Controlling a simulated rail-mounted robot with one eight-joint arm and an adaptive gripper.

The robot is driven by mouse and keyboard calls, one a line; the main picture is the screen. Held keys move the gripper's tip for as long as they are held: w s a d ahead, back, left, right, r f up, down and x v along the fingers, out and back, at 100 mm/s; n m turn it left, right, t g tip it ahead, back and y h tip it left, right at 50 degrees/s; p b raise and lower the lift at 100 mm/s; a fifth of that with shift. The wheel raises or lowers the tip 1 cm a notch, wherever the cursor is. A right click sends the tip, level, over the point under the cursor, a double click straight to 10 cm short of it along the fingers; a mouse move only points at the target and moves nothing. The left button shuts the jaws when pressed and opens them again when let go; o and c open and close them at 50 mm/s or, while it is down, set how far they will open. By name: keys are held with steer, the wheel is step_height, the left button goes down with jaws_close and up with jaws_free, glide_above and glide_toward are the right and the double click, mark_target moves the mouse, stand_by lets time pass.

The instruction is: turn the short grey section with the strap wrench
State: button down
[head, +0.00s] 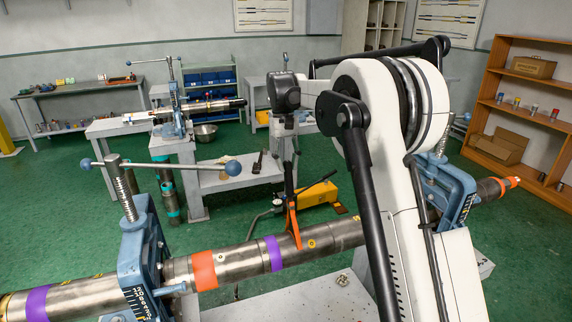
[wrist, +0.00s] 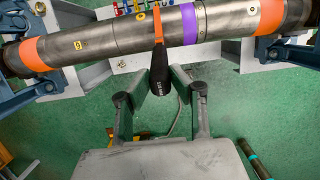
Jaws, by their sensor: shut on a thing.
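A long grey pipe (head: 240,261) of joined sections runs across the foreground, with orange and purple bands. In the wrist view the short grey section (wrist: 134,30) appears to lie in the middle, beside the purple band (wrist: 188,25). The strap wrench's orange strap (head: 292,222) is around the pipe next to the purple band (head: 273,253). Its black handle (wrist: 160,70) stands up from the pipe in the head view. My gripper (wrist: 161,86) is shut on this handle, one finger on each side. The strap's underside is hidden.
A blue vise (head: 133,250) holds the pipe at left, its long bar handle (head: 185,165) sticking out. Another blue vise (head: 448,190) stands at right, partly behind my arm. A yellow hand pump (head: 316,196) sits behind the pipe. Green floor lies open around the benches.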

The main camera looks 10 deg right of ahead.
steer(key=shift+s+d+r+t+b, duration=0.1)
steer(key=shift+s+t+b, duration=0.15)
steer(key=shift+s, duration=0.55)
steer(key=shift+s+d+r+t+b, duration=0.1)
steer(key=shift+s+t, duration=0.25)
steer(key=shift+s, duration=0.4)
steer(key=shift+s, duration=0.1)
steer(key=shift+t, duration=0.9)
steer(key=shift+s+d+r+b, duration=0.15)
steer(key=shift+s+b, duration=0.4)
steer(key=shift+s, duration=1.75)
steer(key=shift+t, duration=0.9)
steer(key=shift+s+d+f+b, duration=0.15)
steer(key=shift+s+b, duration=0.05)
steer(key=shift+s, duration=1)
steer(key=shift+s+d+f+b, duration=0.1)
steer(key=shift+s+b, duration=0.1)
steer(key=shift+s, duration=0.95)
